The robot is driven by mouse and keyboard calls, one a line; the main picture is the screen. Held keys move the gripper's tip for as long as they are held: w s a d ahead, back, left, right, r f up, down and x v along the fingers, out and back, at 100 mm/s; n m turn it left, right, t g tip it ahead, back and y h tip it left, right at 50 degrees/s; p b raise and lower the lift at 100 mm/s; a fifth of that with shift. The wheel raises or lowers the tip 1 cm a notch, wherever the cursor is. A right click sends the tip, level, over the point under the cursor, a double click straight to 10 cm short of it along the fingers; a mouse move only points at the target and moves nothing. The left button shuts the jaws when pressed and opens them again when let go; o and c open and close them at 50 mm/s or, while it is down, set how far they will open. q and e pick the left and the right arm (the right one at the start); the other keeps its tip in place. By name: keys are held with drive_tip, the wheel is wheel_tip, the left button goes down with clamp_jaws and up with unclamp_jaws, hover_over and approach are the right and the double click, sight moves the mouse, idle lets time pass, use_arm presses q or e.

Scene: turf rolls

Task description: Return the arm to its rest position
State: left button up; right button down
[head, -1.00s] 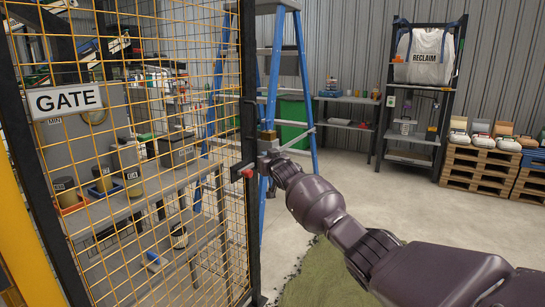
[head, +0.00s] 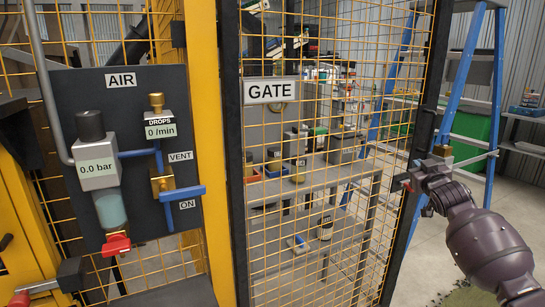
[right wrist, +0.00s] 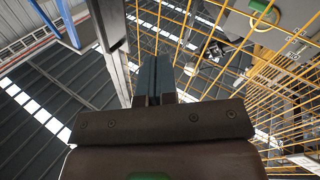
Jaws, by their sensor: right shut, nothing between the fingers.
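My right gripper (head: 412,183) is at the right of the head view, beside the dark edge post of the mesh gate (head: 428,100). It is shut and holds nothing; whether it touches the post I cannot tell. My purple-grey forearm (head: 488,245) reaches to it from the lower right. In the right wrist view the dark fingers (right wrist: 153,80) are together and point up, close to a post and yellow mesh (right wrist: 275,75). My left gripper is not in view.
An AIR panel (head: 122,85) with a gauge, blue lever and red knob stands at left, beside a yellow post (head: 205,150). A GATE sign (head: 271,91) hangs on the mesh. Behind are a grey bench (head: 290,183) and a blue ladder (head: 480,90). Floor shows at right.

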drive_tip(key=s+a+f+n+g+y+p, duration=0.1)
drive_tip(key=s+a+f+n+y, duration=0.1)
drive_tip(key=s+a+f, duration=0.65)
drive_tip(key=s+a+f+n+g+y+p, duration=0.1)
drive_tip(key=s+a+f, duration=0.4)
drive_tip(key=s+f, duration=0.55)
use_arm(q)
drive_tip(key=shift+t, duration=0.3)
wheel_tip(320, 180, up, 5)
drive_tip(key=p, duration=0.3)
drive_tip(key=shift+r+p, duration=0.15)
drive_tip(key=shift+p, duration=0.15)
use_arm(e)
drive_tip(key=s+f+m+g, duration=0.1)
drive_tip(key=s+f, duration=0.3)
drive_tip(key=s, duration=0.8)
drive_tip(key=s+a+f+m+g+h, duration=0.1)
drive_tip(key=s+f+g, duration=0.2)
drive_tip(key=s, duration=1)
drive_tip(key=s+f+m+g, duration=0.1)
drive_tip(key=s+f, duration=0.5)
drive_tip(key=s, duration=0.7)
drive_tip(key=shift+a+f+m+g+h, duration=0.15)
drive_tip(key=shift+f+m+g+h, duration=0.2)
drive_tip(key=shift+m, duration=0.25)
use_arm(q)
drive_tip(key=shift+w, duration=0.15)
